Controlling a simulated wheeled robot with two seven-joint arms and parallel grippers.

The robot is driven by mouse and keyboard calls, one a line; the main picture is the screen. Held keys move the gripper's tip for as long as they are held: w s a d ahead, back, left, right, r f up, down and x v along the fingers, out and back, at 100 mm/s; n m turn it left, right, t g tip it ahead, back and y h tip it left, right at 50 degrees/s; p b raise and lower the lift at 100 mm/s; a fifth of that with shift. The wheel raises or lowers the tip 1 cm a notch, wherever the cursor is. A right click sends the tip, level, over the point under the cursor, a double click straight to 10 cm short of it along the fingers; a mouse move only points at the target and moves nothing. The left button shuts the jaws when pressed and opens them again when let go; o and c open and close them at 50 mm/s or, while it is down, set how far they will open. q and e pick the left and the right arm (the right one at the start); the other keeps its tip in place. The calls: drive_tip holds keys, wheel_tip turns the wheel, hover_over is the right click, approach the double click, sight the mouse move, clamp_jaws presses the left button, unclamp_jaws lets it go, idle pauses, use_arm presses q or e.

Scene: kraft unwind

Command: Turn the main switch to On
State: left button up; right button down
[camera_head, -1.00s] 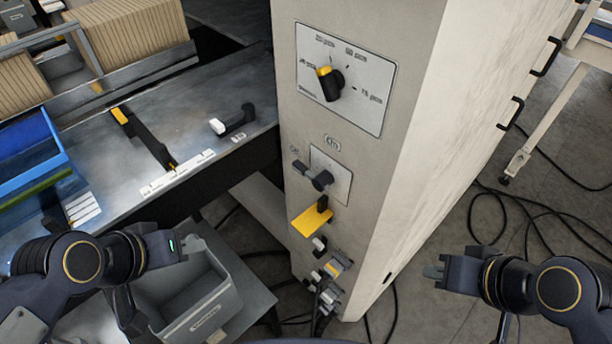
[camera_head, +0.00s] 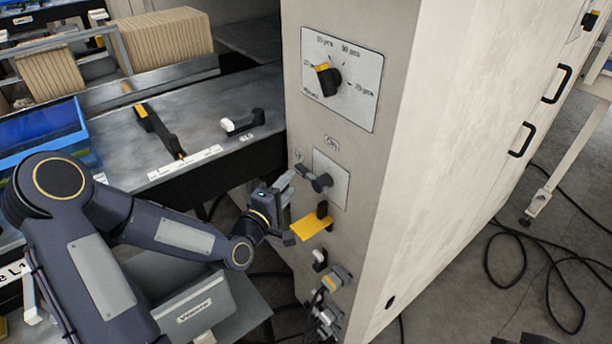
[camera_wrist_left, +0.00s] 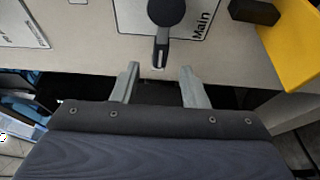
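The main switch (camera_head: 322,183) is a dark round knob with a lever on a pale plate on the cabinet front. Its lever points up-left, toward the Off mark, and the On mark sits above the plate. The wrist view shows the lever (camera_wrist_left: 160,52) below the knob, beside the word Main. My left gripper (camera_head: 287,209) is open and empty near the lever. In the wrist view its fingers (camera_wrist_left: 159,72) stand to either side of the lever's end, with gaps on both sides. Only a dark sliver, probably my right gripper (camera_head: 518,340), shows at the bottom edge.
A yellow tab (camera_head: 312,226) with a dark post juts out just below the switch, close to my left gripper. A larger selector dial (camera_head: 329,80) is above. Below are small connectors (camera_head: 330,315). A grey bin (camera_head: 200,305) is under my left arm.

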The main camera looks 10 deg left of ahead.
sight(300, 173)
use_arm(q)
drive_tip(key=p+x, duration=0.1)
drive_tip(key=x, duration=0.5)
drive_tip(key=shift+w+d, duration=0.15)
drive_tip(key=shift+w, duration=0.15)
clamp_jaws()
